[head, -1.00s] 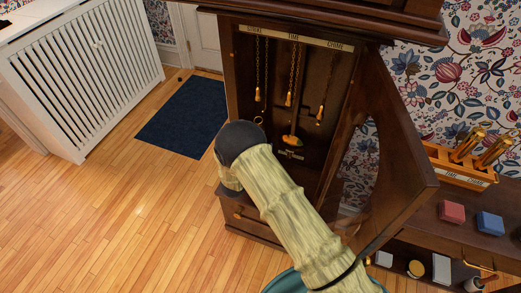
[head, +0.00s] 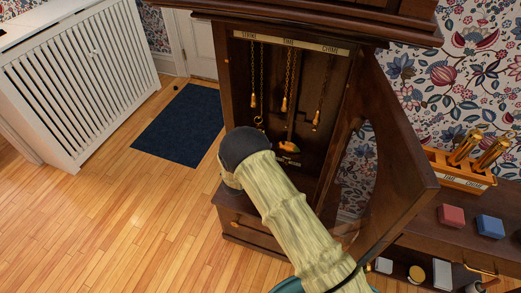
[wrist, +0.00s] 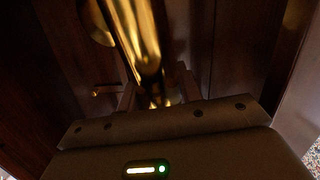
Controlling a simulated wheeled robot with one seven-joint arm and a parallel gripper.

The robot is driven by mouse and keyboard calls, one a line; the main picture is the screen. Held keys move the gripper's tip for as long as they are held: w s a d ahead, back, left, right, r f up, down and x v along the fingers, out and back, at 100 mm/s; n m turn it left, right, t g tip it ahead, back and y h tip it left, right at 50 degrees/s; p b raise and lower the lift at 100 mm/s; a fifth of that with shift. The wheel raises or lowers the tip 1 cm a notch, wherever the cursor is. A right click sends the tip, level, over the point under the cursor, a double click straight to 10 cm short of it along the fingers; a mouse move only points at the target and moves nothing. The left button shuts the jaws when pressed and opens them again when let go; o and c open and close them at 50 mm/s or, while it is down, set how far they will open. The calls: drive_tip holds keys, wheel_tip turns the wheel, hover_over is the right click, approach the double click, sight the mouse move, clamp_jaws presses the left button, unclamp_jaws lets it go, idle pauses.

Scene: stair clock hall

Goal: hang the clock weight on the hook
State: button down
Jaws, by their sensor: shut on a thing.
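My gripper (wrist: 157,98) is shut on a shiny brass clock weight (wrist: 139,42), which runs up through the wrist view. In the head view my forearm hides both gripper and weight, in front of the open clock case (head: 232,85). Inside the case, chains hang under the labels STRIKE, TIME and CHIME. The left chain (head: 253,75) has a small brass hook (head: 259,121) at its lower end, just above my wrist. The middle chain (head: 289,75) and right chain (head: 322,95) carry brass fittings. I cannot tell the gap between weight and hook.
The open clock door (head: 405,150) stands right of my arm. A wooden rack (head: 458,178) on the side cabinet holds two more brass weights (head: 478,148). A red block (head: 451,216) and blue block (head: 490,226) lie near it.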

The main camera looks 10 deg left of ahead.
drive_tip(key=shift+b+x, duration=0.75)
drive_tip(key=shift+x, duration=0.3)
drive_tip(key=shift+f, duration=0.15)
drive_tip(key=c, duration=0.9)
unclamp_jaws()
drive_tip(key=shift+o, duration=0.2)
drive_tip(key=shift+f, duration=0.1)
drive_tip(key=v, duration=1.7)
drive_tip(key=shift+s, duration=0.3)
